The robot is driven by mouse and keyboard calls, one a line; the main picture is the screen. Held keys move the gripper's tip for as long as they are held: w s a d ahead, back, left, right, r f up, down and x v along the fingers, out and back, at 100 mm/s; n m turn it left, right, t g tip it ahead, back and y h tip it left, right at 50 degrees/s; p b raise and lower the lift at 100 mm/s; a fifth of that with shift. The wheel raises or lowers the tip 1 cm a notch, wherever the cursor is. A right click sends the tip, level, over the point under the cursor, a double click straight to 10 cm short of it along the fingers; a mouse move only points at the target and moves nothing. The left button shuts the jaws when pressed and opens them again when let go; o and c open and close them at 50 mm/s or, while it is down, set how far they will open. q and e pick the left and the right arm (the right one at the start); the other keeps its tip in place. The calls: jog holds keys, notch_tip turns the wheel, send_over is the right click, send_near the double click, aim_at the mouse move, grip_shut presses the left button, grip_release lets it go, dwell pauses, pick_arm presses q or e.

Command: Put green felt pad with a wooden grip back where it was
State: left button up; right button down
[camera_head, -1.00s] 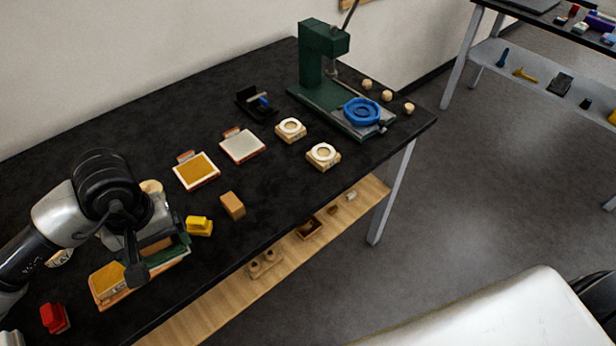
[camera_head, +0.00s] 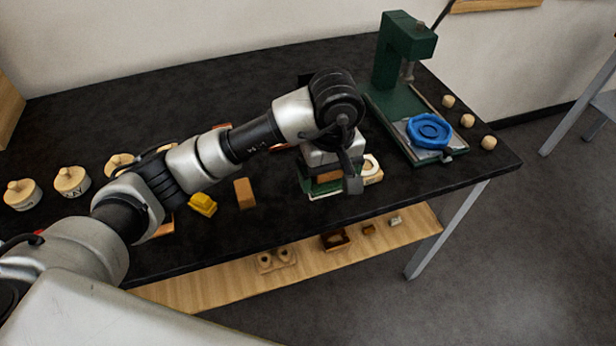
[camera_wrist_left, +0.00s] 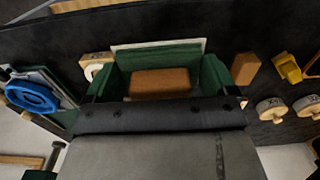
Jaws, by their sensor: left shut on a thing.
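The green felt pad with a wooden grip (camera_head: 320,192) is in my left gripper (camera_head: 330,180), mostly hidden by the jaws in the head view. In the left wrist view its brown wooden grip (camera_wrist_left: 160,83) sits between the jaws, with green felt around it. A pale edge (camera_wrist_left: 150,45) shows beyond the felt; I cannot tell whether the pad touches it. The gripper is over the black bench, left of the green press. My right gripper is not in view.
The green press (camera_head: 402,60) with a blue round piece (camera_head: 428,130) stands to the right. A brown block (camera_head: 244,193) and a yellow piece (camera_head: 202,204) lie left of the gripper. Round wooden-knobbed pieces (camera_head: 72,180) stand far left. My arm covers the middle bench.

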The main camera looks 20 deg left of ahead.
pick_arm(q)
jog(key=p, duration=0.2)
send_over(298, 185)
notch_tip(298, 185, down, 5)
jog(key=shift+d+f, duration=0.1)
jog(key=shift+f, duration=0.05)
notch_tip(298, 185, down, 4)
jog(key=shift+r+p, duration=0.1)
jog(key=shift+p, duration=0.25)
jog(key=shift+f, duration=0.2)
jog(key=o, duration=0.4)
jog(key=shift+f+b, duration=0.1)
jog(key=shift+b, duration=0.2)
jog(key=shift+o, duration=1)
